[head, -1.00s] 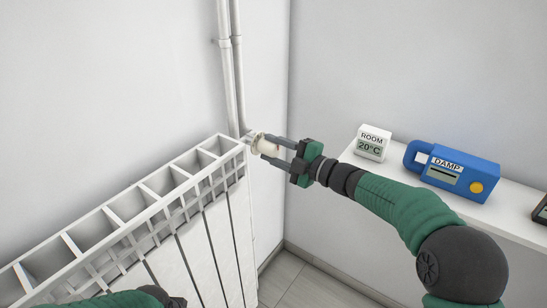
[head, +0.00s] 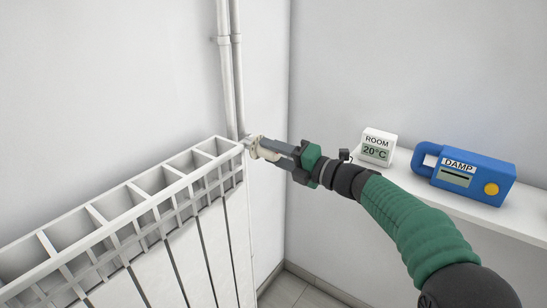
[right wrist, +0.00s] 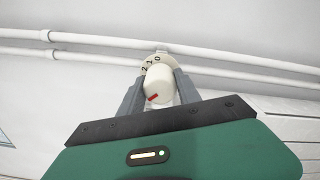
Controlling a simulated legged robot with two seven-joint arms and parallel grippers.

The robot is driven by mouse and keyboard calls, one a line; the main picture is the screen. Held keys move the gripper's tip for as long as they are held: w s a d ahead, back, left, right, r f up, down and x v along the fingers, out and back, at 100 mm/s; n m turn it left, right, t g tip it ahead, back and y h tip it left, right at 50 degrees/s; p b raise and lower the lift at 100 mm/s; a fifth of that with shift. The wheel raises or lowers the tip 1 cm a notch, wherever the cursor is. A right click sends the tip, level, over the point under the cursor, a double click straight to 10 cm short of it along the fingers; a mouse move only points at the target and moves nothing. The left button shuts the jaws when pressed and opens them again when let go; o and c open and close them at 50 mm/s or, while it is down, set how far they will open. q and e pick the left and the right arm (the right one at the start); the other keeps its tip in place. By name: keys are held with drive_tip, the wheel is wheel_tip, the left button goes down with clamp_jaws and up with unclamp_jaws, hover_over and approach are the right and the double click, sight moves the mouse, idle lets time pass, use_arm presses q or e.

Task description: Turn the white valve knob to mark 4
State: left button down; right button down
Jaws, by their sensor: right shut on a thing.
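The white valve knob (head: 268,154) sits at the far top corner of the white radiator (head: 150,205), beside the pipes. My right gripper (head: 262,149) is shut on it, coming in from the right; its fingers partly hide the knob. In the right wrist view the knob (right wrist: 158,86) stands between both grey fingers (right wrist: 155,82). A red stripe shows low on its end face. Behind it a pale collar (right wrist: 150,63) carries the marks 2, 1 and 0; mark 4 is not visible. I cannot tell which mark the knob points to. My left gripper is not in view.
Two white pipes (head: 231,70) rise along the wall behind the knob. A white shelf (head: 420,198) at the right holds a ROOM display (head: 377,147) reading 20°C and a blue DAMP device (head: 465,177). Tiled floor shows below the corner.

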idle(0.5)
drive_tip(key=c, duration=1.1)
unclamp_jaws()
drive_tip(key=shift+o, duration=1.2)
drive_tip(key=shift+w+a+f, duration=0.15)
drive_tip(key=shift+w, duration=0.05)
drive_tip(key=shift+s, duration=0.1)
drive_tip(key=p+v, duration=0.2)
drive_tip(key=v, duration=1.5)
drive_tip(key=shift+p, duration=0.35)
